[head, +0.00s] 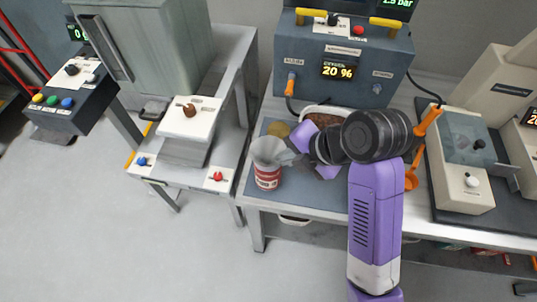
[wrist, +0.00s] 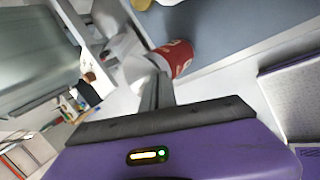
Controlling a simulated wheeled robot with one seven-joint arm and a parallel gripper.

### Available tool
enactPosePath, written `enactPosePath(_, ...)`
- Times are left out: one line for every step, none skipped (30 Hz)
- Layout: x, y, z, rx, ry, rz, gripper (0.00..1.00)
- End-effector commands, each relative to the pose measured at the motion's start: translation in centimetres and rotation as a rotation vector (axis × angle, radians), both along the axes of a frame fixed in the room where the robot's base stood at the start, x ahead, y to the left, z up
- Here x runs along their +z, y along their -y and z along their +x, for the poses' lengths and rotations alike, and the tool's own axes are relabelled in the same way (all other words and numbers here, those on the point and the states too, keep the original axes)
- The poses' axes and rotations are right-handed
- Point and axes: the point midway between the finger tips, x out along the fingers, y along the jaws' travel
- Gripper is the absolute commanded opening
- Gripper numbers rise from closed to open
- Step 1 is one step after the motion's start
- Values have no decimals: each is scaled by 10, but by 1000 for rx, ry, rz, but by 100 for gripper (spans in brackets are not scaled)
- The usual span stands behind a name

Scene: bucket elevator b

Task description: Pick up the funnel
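The grey funnel (head: 267,150) is wide side up, over the mouth of a red and white can (head: 267,178) at the left end of the table. I cannot tell whether it rests on the can or hangs just above it. My gripper (head: 288,155) is at the funnel's right side. In the wrist view the two fingers (wrist: 154,82) are nearly together and their tips meet the pale funnel wall (wrist: 124,48), so they look shut on its edge. The can (wrist: 174,58) shows beside the fingertips. The funnel's spout is hidden.
A brown-filled bowl (head: 324,118) lies behind my gripper. The blue-grey machine reading 20 % (head: 340,62) stands at the back. An orange scoop (head: 411,179) is right of my arm. A beige machine (head: 455,165) stands further right.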

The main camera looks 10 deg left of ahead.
Motion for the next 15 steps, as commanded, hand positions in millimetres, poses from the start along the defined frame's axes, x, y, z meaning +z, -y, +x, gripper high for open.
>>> enactPosePath(0, 0, 0, 0, 0, 0, 0)
enactPosePath(0, 0, 0, 0, 0, 0, 0)
enactPosePath(0, 0, 0, 0, 0, 0, 0)
enactPosePath(0, 0, 0, 0, 0, 0, 0)
enactPosePath(0, 0, 0, 0, 0, 0, 0)
enactPosePath(1, 0, 0, -1, 1, 0, 0)
enactPosePath(2, 0, 0, -1, 1, 1, 0)
enactPosePath(3, 0, 1, -1, 1, 1, 0)
enactPosePath(5, 0, 1, 0, 3, 1, 0)
enactPosePath(7, 0, 1, 1, 4, 1, 0)
enactPosePath(10, 0, 1, 1, 4, 1, 0)
enactPosePath(13, 0, 1, 1, 3, 0, 0)
enactPosePath(16, 0, 1, 1, 4, 1, 0)
enactPosePath(21, 0, 1, 1, 4, 2, 0)
enactPosePath(27, 0, 1, 1, 5, 1, 0)
